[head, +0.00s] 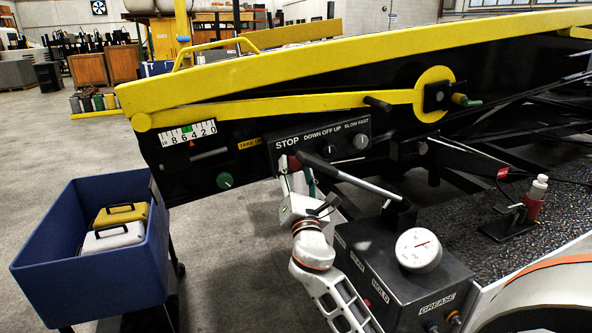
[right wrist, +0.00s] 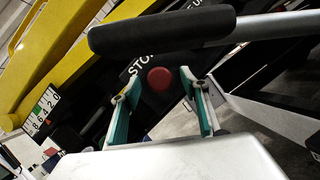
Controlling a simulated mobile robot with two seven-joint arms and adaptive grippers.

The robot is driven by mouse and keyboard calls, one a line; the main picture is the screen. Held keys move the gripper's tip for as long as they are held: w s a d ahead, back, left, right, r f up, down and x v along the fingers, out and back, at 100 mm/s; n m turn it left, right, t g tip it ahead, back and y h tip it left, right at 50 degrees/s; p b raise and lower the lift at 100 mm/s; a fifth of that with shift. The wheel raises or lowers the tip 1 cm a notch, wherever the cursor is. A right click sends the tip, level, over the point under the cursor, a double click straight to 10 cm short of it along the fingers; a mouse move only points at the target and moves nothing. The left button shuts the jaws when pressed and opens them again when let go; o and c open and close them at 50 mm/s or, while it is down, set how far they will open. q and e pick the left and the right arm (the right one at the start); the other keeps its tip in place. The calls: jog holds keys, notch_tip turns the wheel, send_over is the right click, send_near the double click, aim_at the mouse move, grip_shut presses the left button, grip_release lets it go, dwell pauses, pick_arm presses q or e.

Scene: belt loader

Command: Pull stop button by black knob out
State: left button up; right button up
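The red stop button (head: 294,162) is on the black control panel (head: 345,128) of the loader, under the word STOP. Its head looks red, and I see no black knob on it. In the right wrist view the button (right wrist: 160,79) shows between the two fingertips. My right gripper (head: 296,178) is open, its green-lined fingers spread just in front of the panel. I cannot tell whether they touch the button. In the right wrist view the gripper (right wrist: 160,92) holds nothing. My left gripper is not in view.
A lever with a black grip (head: 320,165) crosses close beside my right gripper; the grip (right wrist: 162,32) spans the top of the wrist view. The grease box (head: 390,275) with a gauge (head: 418,249) stands below. A blue bin (head: 95,265) is at left.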

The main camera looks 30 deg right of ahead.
jog(key=v, duration=1.2)
dwell(0.4)
jog(key=s+a+f+m+g+y, duration=0.2)
jog(key=a+f+m+y, duration=0.2)
jog(key=f, duration=0.8)
jog(key=s+a+f+m+g+y, duration=0.2)
jog(key=s+a+f+m+y, duration=0.15)
jog(key=f, duration=0.75)
jog(key=s+a+f+m+g+y+p, duration=0.1)
jog(key=s+a+f+m+g+y, duration=0.1)
jog(key=s+a+f+m, duration=0.2)
jog(key=s+a+f+m+g+y, duration=0.3)
jog(key=s+a+f+m, duration=0.2)
jog(key=s+f+m, duration=0.4)
jog(key=s+f, duration=0.3)
jog(key=shift+s+f+p, duration=0.3)
jog(key=shift+f+p, duration=0.05)
jog(key=shift+p, duration=0.05)
jog(key=shift+a, duration=0.15)
